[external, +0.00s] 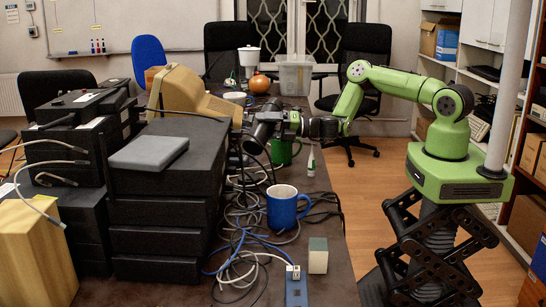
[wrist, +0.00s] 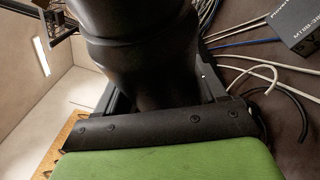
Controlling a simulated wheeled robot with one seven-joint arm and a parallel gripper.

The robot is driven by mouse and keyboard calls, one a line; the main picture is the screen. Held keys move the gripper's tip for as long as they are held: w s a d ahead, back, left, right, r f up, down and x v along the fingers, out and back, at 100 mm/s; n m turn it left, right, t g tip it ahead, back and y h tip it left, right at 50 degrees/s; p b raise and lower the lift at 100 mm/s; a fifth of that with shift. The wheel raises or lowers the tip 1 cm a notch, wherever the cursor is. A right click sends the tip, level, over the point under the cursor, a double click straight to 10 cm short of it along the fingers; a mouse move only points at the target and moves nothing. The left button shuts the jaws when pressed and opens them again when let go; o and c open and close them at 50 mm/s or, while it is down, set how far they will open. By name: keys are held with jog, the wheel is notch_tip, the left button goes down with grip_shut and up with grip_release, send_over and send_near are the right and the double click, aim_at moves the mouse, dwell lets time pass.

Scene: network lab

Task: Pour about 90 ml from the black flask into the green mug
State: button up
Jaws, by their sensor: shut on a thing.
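The black flask (external: 262,131) is in my gripper (external: 284,123), held off the table and tilted, its lower end towards the lower left in the external view. In the wrist view the flask (wrist: 140,45) fills the upper middle, with a jaw on each side of it. The green mug (external: 281,154) stands on the table just below and right of the flask's lower end, partly hidden by the flask and gripper. I cannot see the flask's mouth clearly, any liquid, or the inside of the mug.
A blue mug (external: 287,208) stands nearer, among tangled cables (external: 240,225). Stacked black boxes (external: 165,205) and a beige monitor (external: 190,92) crowd the left. A small marker-like white thing (external: 311,162) stands right of the green mug. A clear bin (external: 295,76) and orange ball-like object (external: 259,84) are behind.

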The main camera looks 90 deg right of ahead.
jog(key=shift+s+d+f+n+g+p, duration=0.15)
jog(key=shift+d+f+n+g+p, duration=0.1)
jog(key=shift+f+n, duration=0.25)
jog(key=shift+s+d+f+n+g+p, duration=0.15)
jog(key=shift+d+f+n+p, duration=0.15)
jog(key=shift+n, duration=0.2)
jog(key=shift+d+f+n+g+p, duration=0.1)
jog(key=shift+d+n+g+p, duration=0.2)
jog(key=shift+n+p, duration=0.35)
jog(key=p, duration=0.1)
jog(key=f+n+g+p, duration=0.1)
jog(key=shift+s+d+f+n+h+p, duration=0.1)
jog(key=shift+s+d+n+h+p, duration=0.15)
jog(key=shift+d+h+p, duration=0.15)
jog(key=f+n+g+h+p, duration=0.1)
jog(key=n+p, duration=0.1)
jog(key=p, duration=0.1)
jog(key=d+f+n+g+h+p, duration=0.1)
jog(key=f+n+p, duration=0.1)
jog(key=p, duration=0.2)
jog(key=shift+s+f+n+g+h, duration=0.2)
jog(key=shift+n+g+h, duration=0.1)
jog(key=shift+n, duration=0.1)
dwell(0.6)
